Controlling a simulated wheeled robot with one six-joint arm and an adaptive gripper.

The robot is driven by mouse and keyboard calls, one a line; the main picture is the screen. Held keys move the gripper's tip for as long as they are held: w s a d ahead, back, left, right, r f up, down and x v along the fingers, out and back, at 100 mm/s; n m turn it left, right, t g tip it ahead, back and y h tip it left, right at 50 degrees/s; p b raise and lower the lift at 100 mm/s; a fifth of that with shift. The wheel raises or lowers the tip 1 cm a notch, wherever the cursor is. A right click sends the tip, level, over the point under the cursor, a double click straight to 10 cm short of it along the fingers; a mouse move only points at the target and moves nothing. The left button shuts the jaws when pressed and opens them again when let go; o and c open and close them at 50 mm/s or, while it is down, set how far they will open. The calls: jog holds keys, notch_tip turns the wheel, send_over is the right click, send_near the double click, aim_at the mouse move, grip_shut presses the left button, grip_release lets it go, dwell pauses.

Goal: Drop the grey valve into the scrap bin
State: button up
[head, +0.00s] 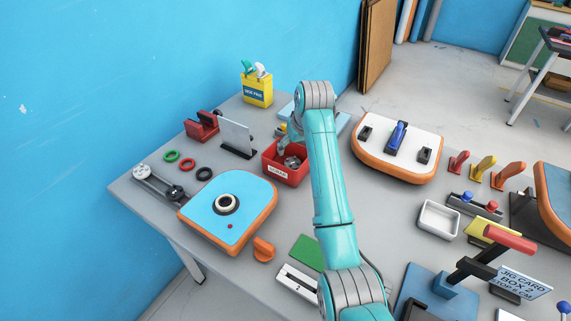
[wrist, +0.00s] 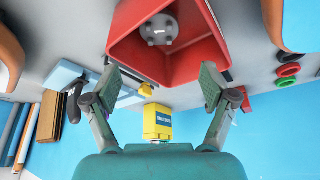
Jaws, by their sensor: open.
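The red scrap bin (head: 285,174) stands on the grey table, left of my arm, with a white label on its front. It also shows in the wrist view (wrist: 187,68), at the top. A grey round valve with knobs around its edge (wrist: 157,30) lies inside the bin; it also shows in the head view (head: 292,162). My gripper (wrist: 163,84) is open and empty, its two fingers apart and clear of the valve. In the head view my gripper is at the bin's far side, partly hidden by my arm.
A yellow box (head: 257,90) stands behind the bin, and an upright grey plate (head: 237,136) to its left. A blue-topped board with orange rim (head: 247,192) lies front left. A white-topped board (head: 412,139) lies to the right. Green, red and black rings lie at left.

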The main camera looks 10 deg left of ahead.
jog(key=v, duration=1)
jog(key=shift+r, duration=0.2)
jog(key=shift+s, duration=0.1)
